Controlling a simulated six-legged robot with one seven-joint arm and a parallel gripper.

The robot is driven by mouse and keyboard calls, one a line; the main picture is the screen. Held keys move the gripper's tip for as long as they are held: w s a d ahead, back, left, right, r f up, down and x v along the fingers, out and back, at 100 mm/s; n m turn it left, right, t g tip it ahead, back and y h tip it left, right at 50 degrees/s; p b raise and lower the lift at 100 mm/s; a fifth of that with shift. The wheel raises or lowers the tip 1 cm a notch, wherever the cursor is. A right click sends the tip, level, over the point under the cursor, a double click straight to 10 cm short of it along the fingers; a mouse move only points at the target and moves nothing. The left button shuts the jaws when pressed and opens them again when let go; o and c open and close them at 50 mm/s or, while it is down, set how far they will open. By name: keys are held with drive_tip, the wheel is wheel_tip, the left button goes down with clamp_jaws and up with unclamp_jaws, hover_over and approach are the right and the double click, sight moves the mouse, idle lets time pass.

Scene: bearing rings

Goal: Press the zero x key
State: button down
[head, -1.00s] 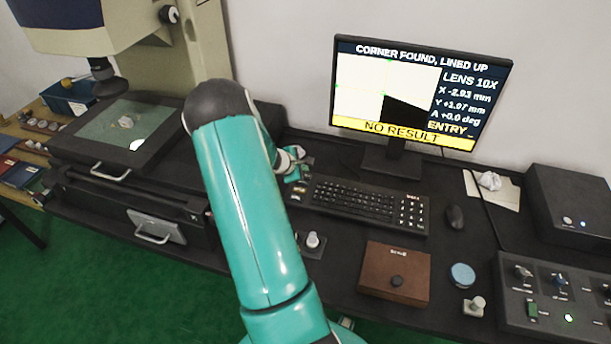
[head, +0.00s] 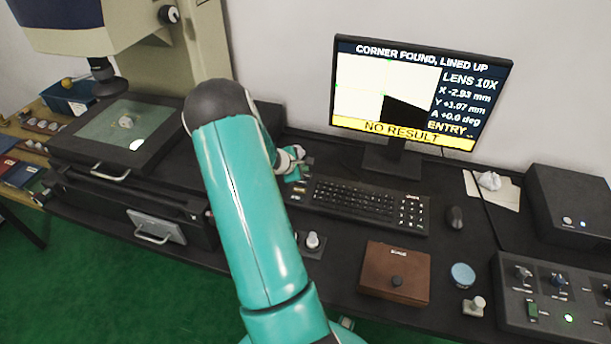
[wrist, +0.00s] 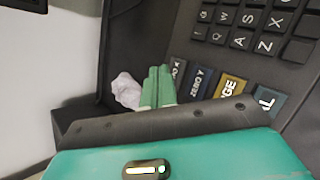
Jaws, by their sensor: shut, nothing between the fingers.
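The zero x key (wrist: 179,71) is a dark key with pale lettering, partly hidden by my fingers in the wrist view. The zero y key (wrist: 200,82) is beside it, then a yellow key ending in "GE" (wrist: 230,88) and a dark teal key (wrist: 267,101). My gripper (wrist: 159,72) is shut and empty, its green fingertips together just left of the zero x key. I cannot tell whether they touch it. In the head view my gripper (head: 297,166) is at the keyboard's left end, mostly behind my arm.
The keyboard (head: 355,200) lies before the monitor (head: 415,92), which reads "CORNER FOUND, LINED UP", "NO RESULT" and "ENTRY". A crumpled white thing (wrist: 126,90) is left of my fingers.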

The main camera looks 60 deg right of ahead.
drive_tip(key=shift+f, duration=0.1)
idle(0.3)
drive_tip(key=shift+f, duration=0.35)
drive_tip(key=shift+f, duration=0.3)
idle(0.8)
drive_tip(key=shift+r, duration=0.7)
drive_tip(key=shift+r, duration=0.1)
drive_tip(key=shift+r, duration=2.45)
